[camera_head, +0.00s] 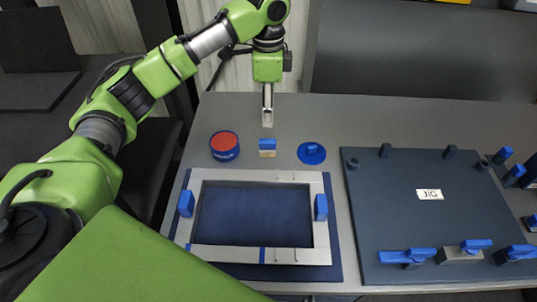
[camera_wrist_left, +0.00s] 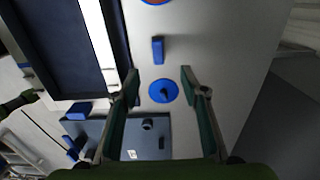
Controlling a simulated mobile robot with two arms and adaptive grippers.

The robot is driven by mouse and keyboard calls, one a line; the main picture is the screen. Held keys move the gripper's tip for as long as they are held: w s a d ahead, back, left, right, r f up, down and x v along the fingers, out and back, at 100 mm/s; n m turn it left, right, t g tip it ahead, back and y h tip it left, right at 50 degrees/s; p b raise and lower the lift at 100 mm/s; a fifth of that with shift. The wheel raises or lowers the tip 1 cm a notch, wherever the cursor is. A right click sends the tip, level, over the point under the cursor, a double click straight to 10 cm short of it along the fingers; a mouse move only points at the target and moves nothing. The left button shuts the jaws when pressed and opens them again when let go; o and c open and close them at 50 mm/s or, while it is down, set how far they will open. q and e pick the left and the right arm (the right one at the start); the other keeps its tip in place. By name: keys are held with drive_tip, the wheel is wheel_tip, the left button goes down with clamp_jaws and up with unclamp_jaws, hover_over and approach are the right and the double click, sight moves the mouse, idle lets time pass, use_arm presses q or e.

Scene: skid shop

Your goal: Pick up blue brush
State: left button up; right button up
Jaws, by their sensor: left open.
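The blue brush (camera_head: 267,143) is a small upright block with a blue top and a pale lower part, standing on the grey table between two round things. It also shows as a blue block in the left wrist view (camera_wrist_left: 157,50), just beyond the fingertips. My left gripper (camera_head: 267,120) points down behind and above the brush, apart from it. In the left wrist view, my left gripper (camera_wrist_left: 160,78) is open, its fingers wide apart with nothing held. My right gripper is not in view.
A red-topped blue tin (camera_head: 224,144) stands left of the brush. A blue disc with a knob (camera_head: 311,154) lies to its right, also between the fingers in the wrist view. A grey frame (camera_head: 260,176) lies in front. A dark jig board (camera_head: 385,205) with blue clamps is at right.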

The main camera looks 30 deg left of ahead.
sight(268, 140)
use_arm(q)
wheel_tip(268, 140, down, 8)
drive_tip(key=shift+f, duration=0.25)
drive_tip(key=shift+s+f+p, duration=0.15)
drive_tip(key=shift+f+p, duration=0.15)
drive_tip(key=shift+f, duration=1)
drive_tip(key=shift+s+f+p, duration=0.1)
drive_tip(key=shift+f+p, duration=0.15)
drive_tip(key=shift+f, duration=1.05)
clamp_jaws()
